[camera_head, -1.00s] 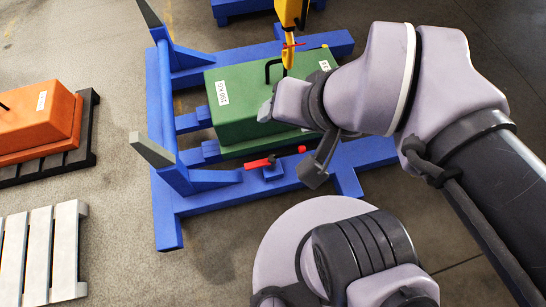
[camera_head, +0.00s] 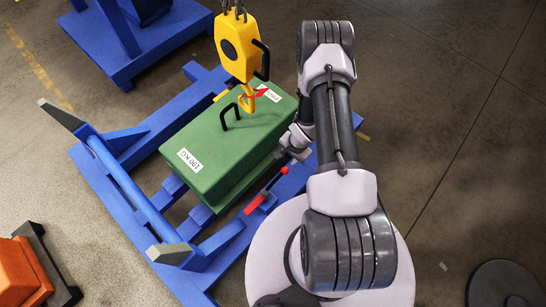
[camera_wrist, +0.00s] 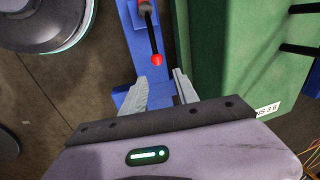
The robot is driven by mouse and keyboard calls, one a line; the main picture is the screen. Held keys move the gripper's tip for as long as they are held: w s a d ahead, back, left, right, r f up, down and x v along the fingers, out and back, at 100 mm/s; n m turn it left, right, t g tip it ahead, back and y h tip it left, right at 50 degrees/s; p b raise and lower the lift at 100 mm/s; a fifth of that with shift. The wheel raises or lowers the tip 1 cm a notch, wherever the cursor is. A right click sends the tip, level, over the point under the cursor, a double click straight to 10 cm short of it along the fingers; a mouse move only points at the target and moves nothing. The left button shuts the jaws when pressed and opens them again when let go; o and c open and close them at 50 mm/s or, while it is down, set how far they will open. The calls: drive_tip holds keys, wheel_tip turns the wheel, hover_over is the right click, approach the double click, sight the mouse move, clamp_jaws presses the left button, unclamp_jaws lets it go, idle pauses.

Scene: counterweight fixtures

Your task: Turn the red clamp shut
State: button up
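The red clamp (camera_head: 256,203) sits on the blue frame (camera_head: 118,175) beside the green block (camera_head: 232,140). Its black lever ends in a red knob and lies roughly along the block's side. In the wrist view the red knob (camera_wrist: 157,60) is just beyond my gripper (camera_wrist: 160,78), pointing toward the gap between the two fingers. The fingers are apart with nothing between them. In the head view my gripper (camera_head: 289,153) is by the block's right side, near the knob, and partly hidden by my arm.
A yellow hoist hook (camera_head: 240,50) hangs at the green block's black handle (camera_head: 231,115). An orange block (camera_head: 18,272) stands at the lower left. Another blue frame (camera_head: 135,45) is at the back left. The floor to the right is mostly clear.

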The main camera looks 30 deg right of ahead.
sight(281, 174)
drive_tip(key=f+b, duration=0.2)
drive_tip(key=f, duration=0.4)
drive_tip(key=w+a+f+b, duration=0.1)
drive_tip(key=f+b, duration=0.2)
drive_tip(key=f, duration=0.3)
drive_tip(key=a+f+b, duration=0.1)
drive_tip(key=f+b, duration=0.2)
drive_tip(key=f, duration=0.4)
drive_tip(key=shift+w, duration=0.4)
clamp_jaws()
drive_tip(key=shift+w+d+r, duration=0.1)
drive_tip(key=shift+d, duration=0.05)
